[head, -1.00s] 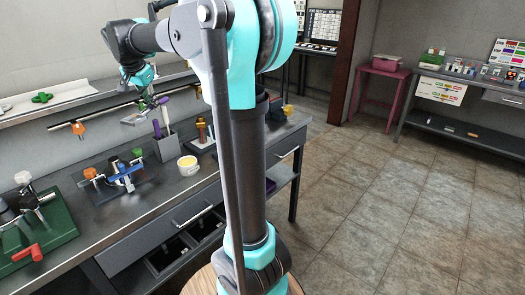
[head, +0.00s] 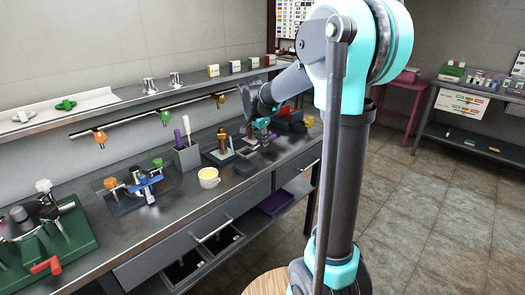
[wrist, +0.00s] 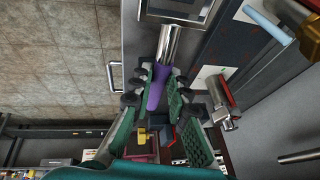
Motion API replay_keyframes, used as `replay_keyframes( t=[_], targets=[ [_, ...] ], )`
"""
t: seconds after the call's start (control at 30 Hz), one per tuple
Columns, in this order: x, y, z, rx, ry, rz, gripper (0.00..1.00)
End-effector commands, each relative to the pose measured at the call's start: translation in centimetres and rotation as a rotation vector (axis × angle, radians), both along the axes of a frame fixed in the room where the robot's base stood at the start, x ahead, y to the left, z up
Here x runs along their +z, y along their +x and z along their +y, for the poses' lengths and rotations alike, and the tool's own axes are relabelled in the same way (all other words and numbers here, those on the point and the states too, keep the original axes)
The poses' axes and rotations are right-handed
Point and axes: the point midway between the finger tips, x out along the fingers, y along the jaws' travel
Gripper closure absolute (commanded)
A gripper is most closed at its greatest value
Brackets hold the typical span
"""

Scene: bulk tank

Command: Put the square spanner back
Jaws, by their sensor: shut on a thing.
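My gripper (wrist: 158,82) shows in the wrist view with its green-padded fingers closed on a purple-handled tool (wrist: 157,95), which I take to be the square spanner. A bright metal cylinder (wrist: 170,45) lies beyond the purple part; whether it belongs to the tool is unclear. In the head view my gripper (head: 262,132) is low over the far part of the bench (head: 100,238), and the held tool cannot be made out there. A grey holder (head: 188,157) with a purple and a white handle stands to its left.
An orange-brown stand (head: 222,140) and a yellow-topped cup (head: 208,177) are close left of my gripper. A rail with orange and green fittings (head: 165,117) runs along the wall under a shelf (head: 120,103). A clamp fixture (head: 140,187) and green base (head: 70,240) occupy the near bench.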

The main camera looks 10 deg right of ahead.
Motion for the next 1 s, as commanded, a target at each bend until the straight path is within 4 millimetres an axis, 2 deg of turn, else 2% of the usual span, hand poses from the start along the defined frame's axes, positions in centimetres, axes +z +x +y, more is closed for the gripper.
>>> replay_keyframes(
  t=[0.17,0.43,0.83,0.87,1.0],
  targets=[
    [-1.3,0.0,0.0,0.0,0.0,0.0,1.0],
    [-4.6,0.0,0.0,0.0,0.0,0.0,1.0],
    [-5.1,0.0,0.0,0.0,0.0,0.0,1.0],
    [-5.1,0.0,0.0,0.0,0.0,0.0,0.8],
    [-5.0,0.0,0.0,0.0,0.0,0.0,0.63]
  ],
)
